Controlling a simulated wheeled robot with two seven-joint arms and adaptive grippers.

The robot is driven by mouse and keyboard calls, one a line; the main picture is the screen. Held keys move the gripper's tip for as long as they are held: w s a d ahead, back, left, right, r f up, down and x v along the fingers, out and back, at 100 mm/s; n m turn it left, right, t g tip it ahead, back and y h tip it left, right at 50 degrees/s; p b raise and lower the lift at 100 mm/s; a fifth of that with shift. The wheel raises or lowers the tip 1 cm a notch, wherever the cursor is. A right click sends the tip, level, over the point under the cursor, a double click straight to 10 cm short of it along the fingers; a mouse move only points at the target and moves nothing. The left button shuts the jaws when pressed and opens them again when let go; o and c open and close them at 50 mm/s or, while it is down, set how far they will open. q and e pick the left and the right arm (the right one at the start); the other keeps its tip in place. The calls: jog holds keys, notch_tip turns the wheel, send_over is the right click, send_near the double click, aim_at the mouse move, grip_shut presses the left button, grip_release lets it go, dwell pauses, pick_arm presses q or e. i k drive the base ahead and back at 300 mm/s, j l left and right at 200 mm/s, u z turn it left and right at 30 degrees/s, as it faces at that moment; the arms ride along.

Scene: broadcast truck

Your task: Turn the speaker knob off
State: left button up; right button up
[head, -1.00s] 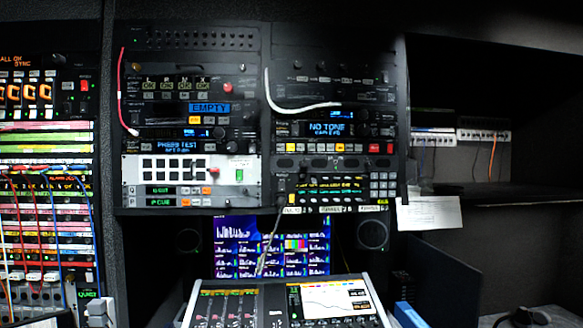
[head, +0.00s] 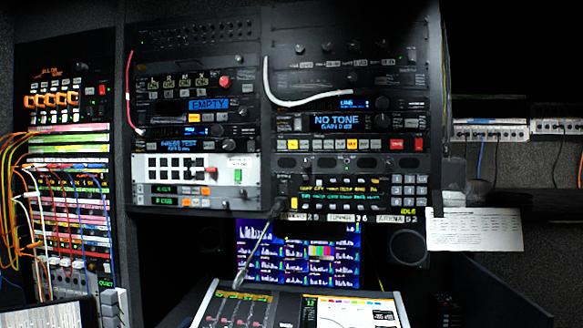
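Neither of my grippers shows in the head view. A round dark speaker (head: 407,247) sits under the right rack, to the right of the monitor wall screen. Another round dark shape (head: 207,240) is dim on the left of that screen. Small dark knobs (head: 300,48) line the upper right rack panel. A larger round knob (head: 381,120) is beside the "NO TONE" display (head: 336,122). I cannot tell which knob is the speaker knob, or how any knob is set.
A sloped mixing console (head: 285,308) stands below the multi-picture screen (head: 285,262), with a gooseneck microphone (head: 258,245) in front. A patch bay with hanging cables (head: 70,190) is at left. A white paper (head: 474,229) hangs at right. The right side is dark.

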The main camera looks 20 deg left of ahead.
aim_at(306, 163)
jog(key=i+l+u, duration=0.2)
jog(key=l+u, duration=0.2)
jog(key=i+l+u, duration=0.1)
jog(key=l+u, duration=0.65)
jog(key=l, duration=0.3)
jog(key=l+u, duration=0.4)
jog(key=l, duration=0.15)
jog(key=i, duration=0.05)
